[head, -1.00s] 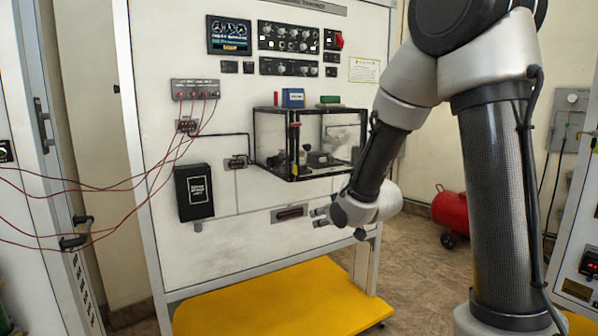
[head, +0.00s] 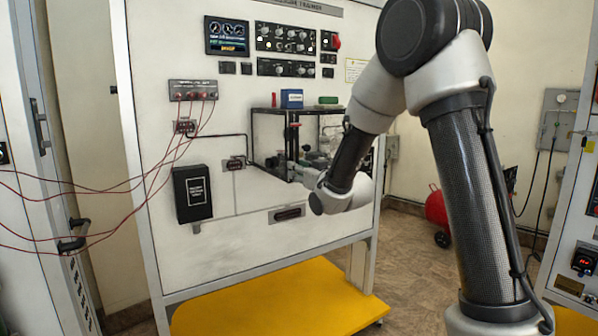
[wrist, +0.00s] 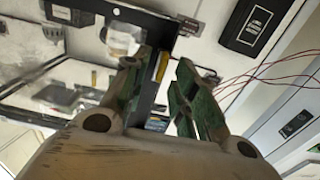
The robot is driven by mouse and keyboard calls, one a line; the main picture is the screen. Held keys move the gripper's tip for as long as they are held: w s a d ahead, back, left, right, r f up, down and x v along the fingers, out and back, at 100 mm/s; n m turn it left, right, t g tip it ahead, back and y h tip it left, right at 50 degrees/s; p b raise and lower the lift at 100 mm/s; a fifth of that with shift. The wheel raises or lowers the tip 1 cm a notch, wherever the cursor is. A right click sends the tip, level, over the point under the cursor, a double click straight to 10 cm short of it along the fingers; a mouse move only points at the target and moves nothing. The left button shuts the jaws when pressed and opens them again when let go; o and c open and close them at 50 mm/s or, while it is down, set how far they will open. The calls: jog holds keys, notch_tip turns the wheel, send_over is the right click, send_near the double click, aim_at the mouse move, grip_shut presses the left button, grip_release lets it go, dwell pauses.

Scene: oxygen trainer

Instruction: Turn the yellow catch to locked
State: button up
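A small yellow strip (wrist: 162,66), which looks like the yellow catch, shows in the wrist view on the dark edge of the clear box. It lies between my fingertips, close beside the left finger. My gripper (wrist: 169,68) is open, with a gap between its green-faced fingers; I cannot tell whether either touches the strip. In the head view my gripper (head: 289,168) is at the lower front of the dark-framed clear box (head: 268,140). The catch cannot be made out there, and whether it is locked cannot be told.
The white trainer panel (head: 235,260) stands behind the box. A blue block (head: 292,98) and a green block (head: 328,100) sit on top of the box. A black box (head: 193,193) and red cables (head: 150,180) are to the left. A yellow base (head: 280,300) lies below.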

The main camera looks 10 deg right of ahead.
jog(key=shift+w, duration=0.15)
grip_shut()
jog(key=shift+m, duration=0.3)
jog(key=shift+w+d+f+m, duration=0.1)
jog(key=shift+d+f+m, duration=0.1)
jog(key=shift+m, duration=2.65)
jog(key=shift+d+f+m, duration=0.15)
jog(key=shift+m, duration=2.75)
jog(key=shift+w+d+f+m, duration=0.1)
jog(key=shift+d+f+m, duration=0.1)
jog(key=shift+m, duration=2.65)
